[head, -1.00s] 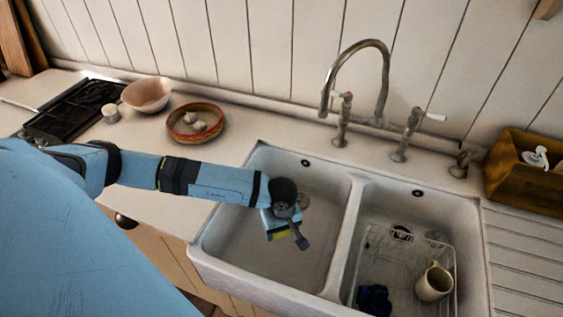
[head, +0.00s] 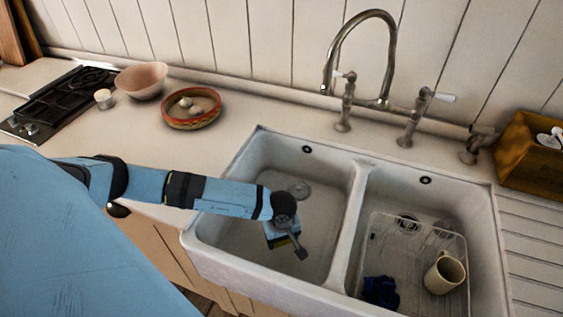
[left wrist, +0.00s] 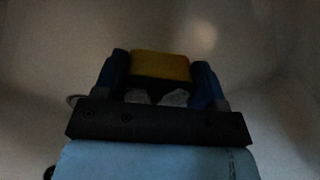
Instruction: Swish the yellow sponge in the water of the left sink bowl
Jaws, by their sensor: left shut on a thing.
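The yellow sponge (left wrist: 160,66) is between the two fingers of my left gripper (left wrist: 160,80) in the left wrist view. In the head view my left gripper (head: 284,242) points down inside the left sink bowl (head: 232,235), and only a sliver of the sponge shows beneath it. The gripper is shut on the sponge. A round drain shows on the bowl floor behind the gripper. I cannot make out the water surface, or whether the sponge touches it. My right gripper is not in view.
The right bowl holds a wire rack (head: 408,300) with a beige mug (head: 444,274) and a dark blue cloth (head: 381,291). The divider (head: 350,225) stands close right of my gripper. A tall faucet (head: 385,60) rises behind. A red-rimmed bowl (head: 190,124) sits on the left counter.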

